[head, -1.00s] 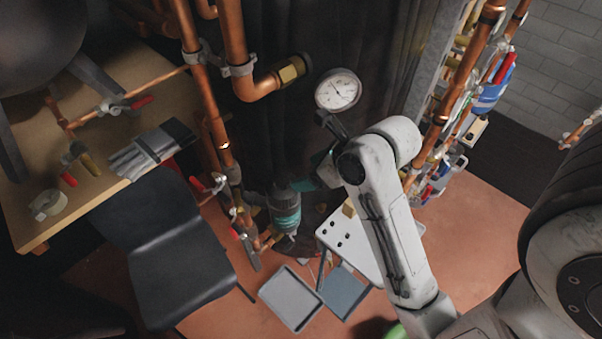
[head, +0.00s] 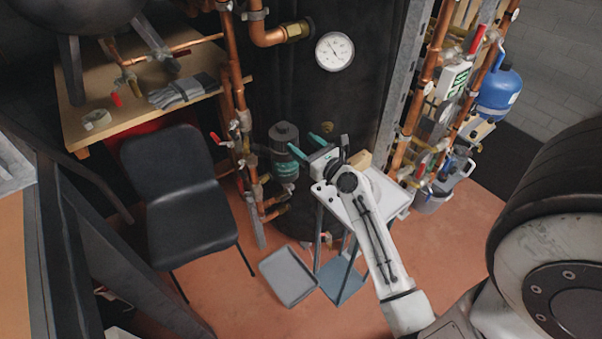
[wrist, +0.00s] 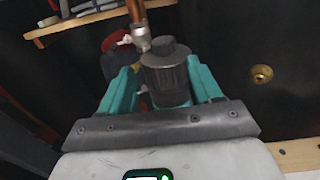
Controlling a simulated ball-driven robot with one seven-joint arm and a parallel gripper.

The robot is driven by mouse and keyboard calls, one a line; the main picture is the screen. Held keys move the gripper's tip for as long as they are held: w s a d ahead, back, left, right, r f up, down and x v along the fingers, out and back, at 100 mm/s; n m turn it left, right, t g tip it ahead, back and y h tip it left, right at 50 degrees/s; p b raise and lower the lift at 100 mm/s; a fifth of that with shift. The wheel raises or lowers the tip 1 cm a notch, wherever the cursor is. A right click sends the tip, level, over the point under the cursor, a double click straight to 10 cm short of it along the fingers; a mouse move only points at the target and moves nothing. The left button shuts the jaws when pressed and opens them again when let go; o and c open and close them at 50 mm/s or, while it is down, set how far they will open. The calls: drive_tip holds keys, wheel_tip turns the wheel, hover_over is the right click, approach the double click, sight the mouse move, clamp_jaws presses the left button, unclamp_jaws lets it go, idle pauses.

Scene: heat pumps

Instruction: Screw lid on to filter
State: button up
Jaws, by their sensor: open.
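The filter (head: 284,167) is a grey-green canister on the copper pipework, left of my gripper in the head view. A dark grey lid (head: 284,132) sits on its top; I cannot tell how tightly. In the wrist view the ribbed lid (wrist: 165,72) with a small knob shows beyond and between my fingers. My gripper (head: 308,146) has teal fingers spread apart, pointing toward the filter. It is open and empty, and appears apart from the lid. The wrist view also shows the open gripper (wrist: 160,82); the lower filter is hidden behind it.
A white-topped trolley (head: 385,190) stands below my gripper, with a wooden block (head: 360,160) on it. A black chair (head: 185,190) and wooden workbench (head: 135,112) are left. A large dark tank with a gauge (head: 334,51) is behind. A grey tray (head: 288,275) lies low in front.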

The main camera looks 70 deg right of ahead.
sight(287, 131)
drive_tip(key=shift+h, duration=0.3)
drive_tip(key=shift+b+x, duration=0.55)
drive_tip(key=shift+x, duration=3.7)
drive_tip(key=shift+d+f, duration=0.1)
drive_tip(key=shift+f, duration=0.05)
drive_tip(key=shift+f, duration=0.15)
drive_tip(key=c, duration=1.1)
drive_tip(key=o, duration=1.3)
drive_tip(key=shift+s, duration=0.1)
